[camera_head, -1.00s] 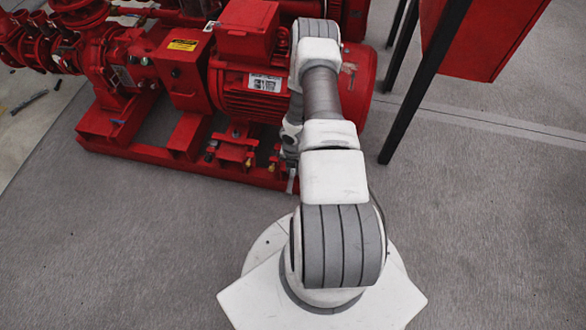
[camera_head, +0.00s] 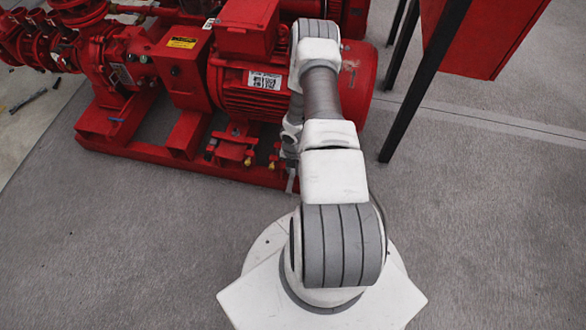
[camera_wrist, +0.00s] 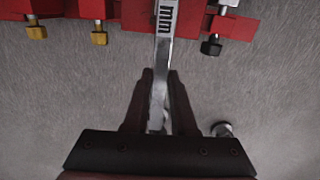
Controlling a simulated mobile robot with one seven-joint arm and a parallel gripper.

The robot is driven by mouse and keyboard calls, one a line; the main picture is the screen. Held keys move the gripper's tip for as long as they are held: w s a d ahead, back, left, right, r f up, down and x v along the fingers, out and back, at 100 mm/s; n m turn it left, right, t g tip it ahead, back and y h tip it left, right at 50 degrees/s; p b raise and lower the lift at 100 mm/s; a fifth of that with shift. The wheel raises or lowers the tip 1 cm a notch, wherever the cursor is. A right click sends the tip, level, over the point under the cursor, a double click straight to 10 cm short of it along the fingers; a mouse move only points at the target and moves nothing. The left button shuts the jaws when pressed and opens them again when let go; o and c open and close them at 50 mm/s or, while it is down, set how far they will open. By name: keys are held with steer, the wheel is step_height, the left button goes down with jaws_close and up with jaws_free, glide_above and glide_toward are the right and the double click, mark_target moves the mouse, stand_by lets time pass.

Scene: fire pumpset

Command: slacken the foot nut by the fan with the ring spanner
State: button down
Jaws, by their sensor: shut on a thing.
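The ring spanner (camera_wrist: 163,55) is a bright steel bar with dark "mm" lettering, clamped between the dark fingers of my gripper (camera_wrist: 160,76). It runs up past the top edge of the wrist view, so its far end is out of sight there. Yellow-headed fasteners (camera_wrist: 99,38) and a black-headed one (camera_wrist: 211,46) show along the red foot edge. In the head view, the spanner's steel (camera_head: 291,183) shows low beside the motor (camera_head: 250,95). My arm hides most of the gripper and part of the fan end. I cannot tell whether the spanner is on a nut.
The red base frame (camera_head: 150,150) runs under the pump and motor. A dark post (camera_head: 425,80) and a red cabinet (camera_head: 490,40) stand at the right. A small round metal piece (camera_wrist: 222,129) shows beside the gripper. The grey floor in front is clear.

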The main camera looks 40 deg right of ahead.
steer(key=shift+f+b, duration=0.6)
steer(key=shift+f, duration=0.15)
steer(key=s+d+n, duration=0.3)
steer(key=d+n, duration=0.2)
steer(key=shift+s+d, duration=0.3)
steer(key=shift+s, duration=0.1)
stand_by(0.5)
steer(key=shift+w+a, duration=0.15)
steer(key=shift+a, duration=0.2)
steer(key=shift+r, duration=0.2)
stand_by(0.4)
step_height(320, 180, up, 5)
steer(key=p, duration=0.3)
steer(key=shift+f, duration=0.1)
stand_by(0.4)
